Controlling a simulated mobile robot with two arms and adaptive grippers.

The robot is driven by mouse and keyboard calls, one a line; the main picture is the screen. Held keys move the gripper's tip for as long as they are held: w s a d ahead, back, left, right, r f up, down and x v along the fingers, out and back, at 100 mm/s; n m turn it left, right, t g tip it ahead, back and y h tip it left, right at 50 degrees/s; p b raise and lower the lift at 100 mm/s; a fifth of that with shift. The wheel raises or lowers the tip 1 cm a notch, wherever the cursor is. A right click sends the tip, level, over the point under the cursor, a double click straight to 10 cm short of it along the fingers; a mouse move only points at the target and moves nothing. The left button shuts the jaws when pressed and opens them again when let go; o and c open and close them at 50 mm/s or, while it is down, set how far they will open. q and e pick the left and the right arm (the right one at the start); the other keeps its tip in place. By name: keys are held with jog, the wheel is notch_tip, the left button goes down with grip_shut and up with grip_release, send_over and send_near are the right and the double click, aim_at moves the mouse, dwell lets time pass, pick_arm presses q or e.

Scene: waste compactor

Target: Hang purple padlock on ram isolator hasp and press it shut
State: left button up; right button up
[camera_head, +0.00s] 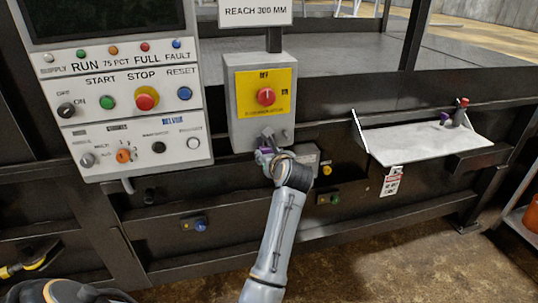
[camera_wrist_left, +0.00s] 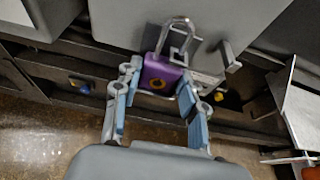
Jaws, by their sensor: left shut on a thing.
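My left gripper (camera_head: 268,159) is shut on the purple padlock (camera_wrist_left: 158,76), just below the ram isolator box (camera_head: 238,112). In the left wrist view, the gripper (camera_wrist_left: 158,84) has a finger on each side of the purple body, and the steel shackle (camera_wrist_left: 183,22) points up. I cannot tell whether the shackle is latched. In the head view, only a bit of purple (camera_head: 262,156) shows beside the gripper. The metal hasp (camera_head: 268,135) is under the red isolator knob (camera_head: 266,97). I cannot tell whether the shackle passes through it. My right gripper is not in view.
A control panel (camera_head: 130,95) with buttons stands to the left of the isolator. A pale shelf (camera_head: 425,140) with small coloured items sticks out at right. A grey box (camera_head: 305,158) is close to the gripper's right. Open floor lies in front.

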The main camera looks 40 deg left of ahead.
pick_arm(q)
jog(key=o, duration=1.1)
jog(key=shift+f, duration=0.1)
jog(key=shift+c, duration=0.4)
